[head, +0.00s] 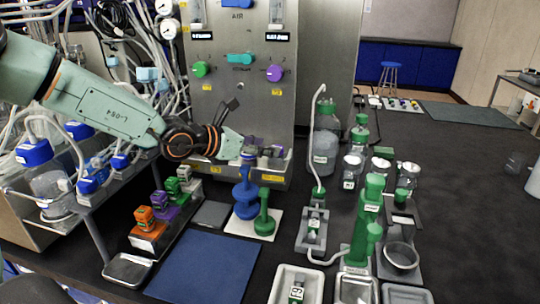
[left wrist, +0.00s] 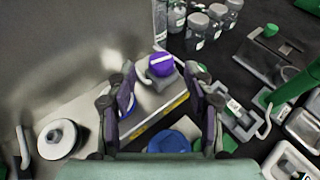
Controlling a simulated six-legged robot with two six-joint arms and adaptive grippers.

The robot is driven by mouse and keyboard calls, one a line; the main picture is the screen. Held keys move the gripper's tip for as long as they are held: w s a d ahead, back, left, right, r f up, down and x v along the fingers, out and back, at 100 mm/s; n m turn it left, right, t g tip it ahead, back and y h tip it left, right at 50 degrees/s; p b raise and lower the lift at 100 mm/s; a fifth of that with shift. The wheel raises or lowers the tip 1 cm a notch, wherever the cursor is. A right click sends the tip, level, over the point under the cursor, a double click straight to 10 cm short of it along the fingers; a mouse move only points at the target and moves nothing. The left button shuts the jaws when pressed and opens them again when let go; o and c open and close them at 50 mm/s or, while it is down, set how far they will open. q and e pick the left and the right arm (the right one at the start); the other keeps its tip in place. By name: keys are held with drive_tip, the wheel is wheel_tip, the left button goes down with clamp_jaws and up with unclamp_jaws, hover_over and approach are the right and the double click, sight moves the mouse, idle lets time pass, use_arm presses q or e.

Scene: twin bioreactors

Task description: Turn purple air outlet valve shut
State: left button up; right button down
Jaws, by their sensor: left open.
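A round purple valve knob (left wrist: 161,64) with a pale bar across its top sits on the metal ledge in the left wrist view. It shows between and just beyond the fingertips of my left gripper (left wrist: 156,84), which is open and apart from it. In the head view my left gripper (head: 238,146) hangs over the ledge at the foot of the steel panel, and hides much of what is there. Another purple knob (head: 274,73) is on the panel's right side, above the gripper. I cannot read which one is labelled air outlet. My right gripper is not in view.
A green knob (head: 200,69) and a blue handle (head: 239,58) are on the panel. A blue stand (head: 245,195) and a green one (head: 264,220) stand below the gripper. Bottles (head: 323,145) stand to the right. The blue mat (head: 205,266) is clear.

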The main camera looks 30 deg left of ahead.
use_arm(q)
drive_tip(key=shift+b+x, duration=0.4)
drive_tip(key=shift+x, duration=1)
drive_tip(key=shift+w+d+f, duration=0.1)
drive_tip(key=shift+d, duration=0.1)
drive_tip(key=shift+c, duration=0.3)
drive_tip(key=shift+a, duration=0.1)
clamp_jaws()
